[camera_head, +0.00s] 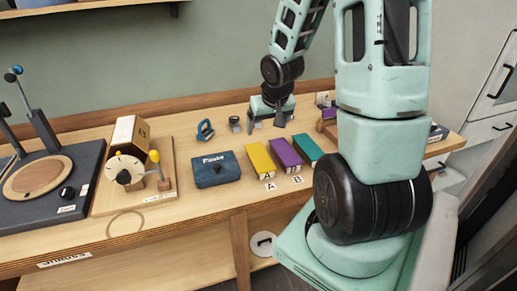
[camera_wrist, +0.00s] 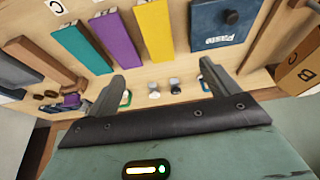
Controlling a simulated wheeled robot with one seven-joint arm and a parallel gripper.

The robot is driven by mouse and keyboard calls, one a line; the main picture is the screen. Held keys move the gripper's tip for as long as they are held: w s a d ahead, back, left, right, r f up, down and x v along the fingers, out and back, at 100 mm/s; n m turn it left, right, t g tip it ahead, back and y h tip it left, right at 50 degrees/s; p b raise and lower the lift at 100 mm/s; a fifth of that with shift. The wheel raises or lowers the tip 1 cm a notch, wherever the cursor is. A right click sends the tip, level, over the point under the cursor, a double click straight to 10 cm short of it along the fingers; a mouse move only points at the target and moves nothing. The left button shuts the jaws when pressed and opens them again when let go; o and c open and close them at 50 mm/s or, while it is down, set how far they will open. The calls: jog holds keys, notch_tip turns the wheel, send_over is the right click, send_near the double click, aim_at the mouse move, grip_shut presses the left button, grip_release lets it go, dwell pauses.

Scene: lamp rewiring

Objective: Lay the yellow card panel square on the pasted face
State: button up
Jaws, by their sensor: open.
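The yellow card panel (camera_head: 261,160) lies on the bench as the leftmost of three coloured strips, with a label in front of it. It also shows in the wrist view (camera_wrist: 154,30), ahead of the gap between my fingers. My gripper (camera_head: 271,122) hangs over the rear of the bench, behind the strips. In the wrist view its two fingers (camera_wrist: 166,82) are wide apart with nothing between them. A wooden block with a dial (camera_head: 130,137) stands on a board at left; its lettered side shows in the wrist view (camera_wrist: 302,57). I cannot tell which face is pasted.
A blue box marked Paste (camera_head: 216,169) sits left of the yellow panel. Purple (camera_head: 286,153) and teal (camera_head: 307,148) strips lie to its right. A blue clip-like tool (camera_head: 205,130) stands behind the box. A dark turntable board (camera_head: 85,200) fills the far left. The front bench middle is clear.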

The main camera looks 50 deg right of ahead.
jog(key=b, duration=0.2)
send_near(259, 156)
notch_tip(259, 156, down, 2)
jog(key=shift+d+f, duration=0.1)
jog(key=shift+w+p+x, duration=0.15)
jog(key=shift+p+x, duration=0.4)
jog(key=shift+x, duration=0.75)
jog(key=shift+w+p+x, duration=0.15)
jog(key=shift+p+x, duration=0.4)
jog(key=shift+x, duration=0.75)
jog(key=shift+d, duration=0.15)
jog(key=c, duration=1.2)
jog(key=shift+o, duration=0.2)
jog(key=shift+r, duration=0.25)
